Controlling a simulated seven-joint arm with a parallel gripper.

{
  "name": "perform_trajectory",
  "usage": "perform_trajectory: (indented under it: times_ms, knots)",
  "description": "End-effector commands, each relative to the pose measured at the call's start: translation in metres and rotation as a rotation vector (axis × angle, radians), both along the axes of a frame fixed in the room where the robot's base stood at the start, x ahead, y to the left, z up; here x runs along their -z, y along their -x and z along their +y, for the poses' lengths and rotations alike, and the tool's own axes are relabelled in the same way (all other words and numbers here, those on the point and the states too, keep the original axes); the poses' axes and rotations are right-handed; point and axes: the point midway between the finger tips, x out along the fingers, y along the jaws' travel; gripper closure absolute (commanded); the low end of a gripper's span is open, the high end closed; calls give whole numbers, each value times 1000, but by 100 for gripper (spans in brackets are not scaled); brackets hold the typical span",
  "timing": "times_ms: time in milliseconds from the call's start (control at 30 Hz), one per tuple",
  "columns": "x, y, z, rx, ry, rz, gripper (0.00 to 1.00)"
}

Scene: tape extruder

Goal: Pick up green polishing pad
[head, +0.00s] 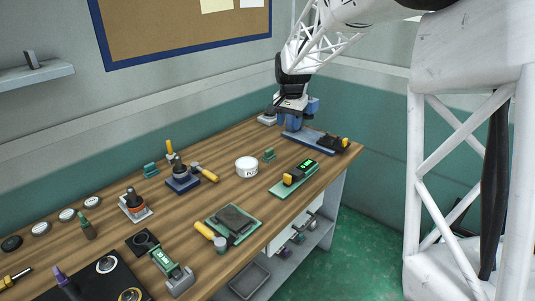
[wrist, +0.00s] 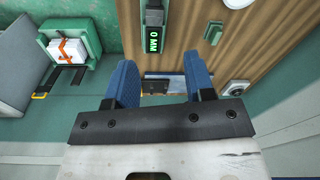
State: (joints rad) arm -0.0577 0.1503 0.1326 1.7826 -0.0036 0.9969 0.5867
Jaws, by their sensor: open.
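Two small green blocks lie on the wooden table in the head view. One green block (head: 268,155) is right of the white round tub, and another (head: 151,170) is further left near the back. I cannot tell for sure which is the polishing pad. A small green block (wrist: 213,33) also shows in the wrist view, ahead and right of my fingers. My gripper (wrist: 161,85) has two blue fingers spread apart with nothing held between them. In the head view my gripper (head: 299,112) hangs over the far right end of the table, beyond the nearer green block.
A blue-based device (head: 322,141) lies under and beside my gripper. A green-framed scale with a lit display (head: 307,164) and a white tub (head: 247,167) stand near the right green block. Several tools crowd the table's left half. A wall borders the back.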

Motion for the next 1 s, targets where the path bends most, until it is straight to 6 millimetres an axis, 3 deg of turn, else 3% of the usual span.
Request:
perform_trajectory:
  times_ms: [200,700,1000]
  knots:
    - [29,-53,10,55,-4,20,51]
    - [110,-161,33,185,-9,59,51]
    - [153,-204,44,245,-8,75,51]
